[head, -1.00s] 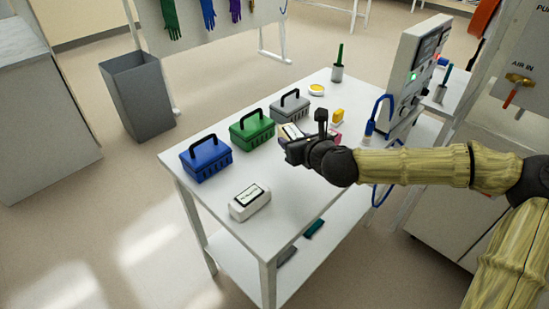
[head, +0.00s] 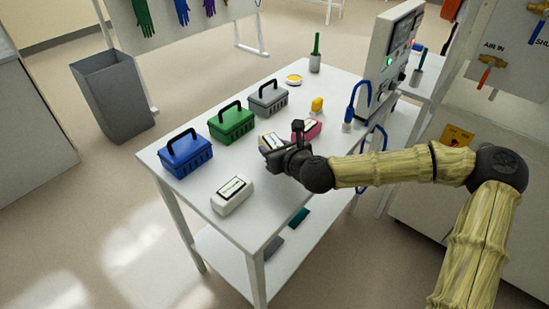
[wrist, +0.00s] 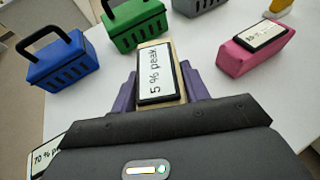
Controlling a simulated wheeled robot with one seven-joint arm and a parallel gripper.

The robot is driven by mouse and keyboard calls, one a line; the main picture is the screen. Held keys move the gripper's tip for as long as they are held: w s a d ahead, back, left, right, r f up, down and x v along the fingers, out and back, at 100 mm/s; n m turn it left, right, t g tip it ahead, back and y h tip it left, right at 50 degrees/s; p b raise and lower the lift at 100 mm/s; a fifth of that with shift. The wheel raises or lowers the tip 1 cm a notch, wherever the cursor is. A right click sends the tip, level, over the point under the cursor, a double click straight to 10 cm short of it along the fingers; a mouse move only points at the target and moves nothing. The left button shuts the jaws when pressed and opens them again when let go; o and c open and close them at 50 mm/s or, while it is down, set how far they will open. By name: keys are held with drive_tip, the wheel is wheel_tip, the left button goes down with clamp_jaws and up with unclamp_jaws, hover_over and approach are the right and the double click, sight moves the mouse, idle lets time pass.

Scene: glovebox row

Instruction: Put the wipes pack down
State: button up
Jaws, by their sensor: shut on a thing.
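A beige wipes pack (wrist: 176,50) with a white label reading "5 % peak" is between the purple fingers of my gripper (wrist: 160,92) in the wrist view. My gripper is shut on it. In the head view the pack (head: 268,141) shows just beyond my gripper (head: 277,150), over the right-middle part of the white table (head: 262,215). I cannot tell whether its underside touches the tabletop. A white labelled pack (head: 226,201) lies nearer the front. A pink labelled pack (wrist: 252,60) lies to the right of the held one, apart from it.
A blue box (head: 185,160), a green box (head: 231,127) and a grey box (head: 268,102), all with handles, stand along the left side. A yellow object (head: 317,104) and an instrument panel (head: 385,65) are farther back. Bare tabletop lies between the boxes and the packs.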

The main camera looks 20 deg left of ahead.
drive_tip(key=shift+f+b, duration=0.4)
drive_tip(key=shift+f, duration=1.45)
drive_tip(key=shift+f, duration=0.1)
drive_tip(key=o, duration=1.1)
drive_tip(key=shift+c, duration=0.2)
drive_tip(key=shift+s+d, duration=0.1)
drive_tip(key=p+v, duration=0.1)
drive_tip(key=v, duration=1.1)
